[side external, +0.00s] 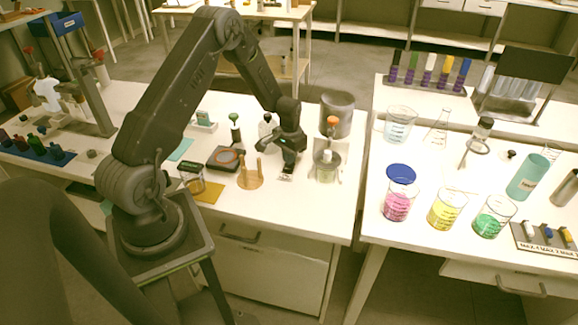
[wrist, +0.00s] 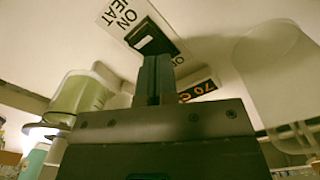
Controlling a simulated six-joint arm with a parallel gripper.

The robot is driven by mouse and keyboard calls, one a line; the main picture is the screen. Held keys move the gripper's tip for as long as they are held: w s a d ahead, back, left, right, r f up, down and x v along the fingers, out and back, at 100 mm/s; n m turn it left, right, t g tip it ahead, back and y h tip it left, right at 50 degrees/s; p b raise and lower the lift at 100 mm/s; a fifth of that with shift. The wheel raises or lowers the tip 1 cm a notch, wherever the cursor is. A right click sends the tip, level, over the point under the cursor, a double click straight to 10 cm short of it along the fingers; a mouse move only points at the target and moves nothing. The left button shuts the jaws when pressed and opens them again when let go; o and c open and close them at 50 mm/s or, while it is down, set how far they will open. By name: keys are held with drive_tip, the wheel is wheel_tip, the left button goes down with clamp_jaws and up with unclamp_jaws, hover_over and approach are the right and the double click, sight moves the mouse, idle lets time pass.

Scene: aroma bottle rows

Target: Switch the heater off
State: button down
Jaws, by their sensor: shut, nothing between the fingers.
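In the wrist view, a white panel (wrist: 118,12) carries a black rocker switch (wrist: 150,38) and the words "ON" and "HEAT". A black display (wrist: 198,88) beside it shows orange digits that look like 70. My gripper (wrist: 156,60) is shut and empty, with its fingertips at the lower edge of the switch. I cannot tell whether they touch it. In the side view, my gripper (side external: 288,172) points down just above the small panel (side external: 286,178) on the bench. The switch is too small to read there, and its position is unclear.
A wooden stand (side external: 250,181) and a dark square device (side external: 222,160) stand to the left.

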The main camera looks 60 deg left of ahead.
drive_tip(key=shift+r, duration=3)
drive_tip(key=shift+d+r, duration=0.1)
drive_tip(key=shift+r, duration=0.05)
drive_tip(key=s+d+r+m+t, duration=0.1)
drive_tip(key=s+d+r, duration=0.1)
drive_tip(key=d+r, duration=0.55)
drive_tip(key=s+d+r+t, duration=0.15)
drive_tip(key=d+r, duration=0.25)
drive_tip(key=r, duration=0.6)
drive_tip(key=s+d+r+m+t, duration=0.1)
drive_tip(key=s+d+r, duration=0.3)
drive_tip(key=s, duration=0.5)
drive_tip(key=s+d+r+m+t, duration=0.1)
drive_tip(key=s+d+r+t, duration=0.1)
drive_tip(key=s+d+r, duration=0.2)
drive_tip(key=s+d, duration=0.3)
drive_tip(key=s, duration=0.2)
drive_tip(key=shift+d+r, duration=0.3)
drive_tip(key=shift+r, duration=0.1)
